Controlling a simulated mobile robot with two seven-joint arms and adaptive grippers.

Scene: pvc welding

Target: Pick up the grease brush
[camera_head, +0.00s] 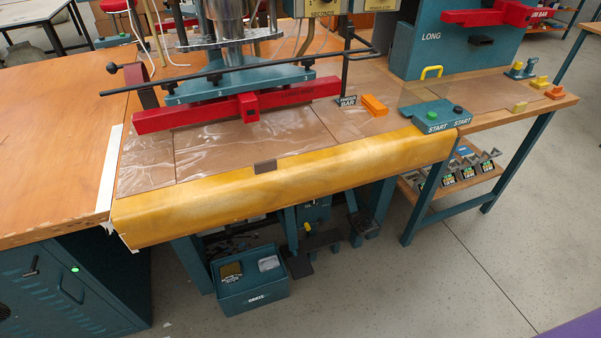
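I cannot make out a grease brush for certain in the head view. A teal open box (254,302) with a white label stands on the floor under the bench; the label is too small to read surely. A yellow-brown item (230,270) and a pale grey item (268,263) show in its top, and I cannot tell what they are. Neither of my grippers is in view.
The welding press with a red bar (205,112) stands on the bench. A yellow padded edge (290,190) runs along the bench front. A teal START box (435,116) and an orange block (374,105) sit to the right. The floor (400,290) at front right is clear.

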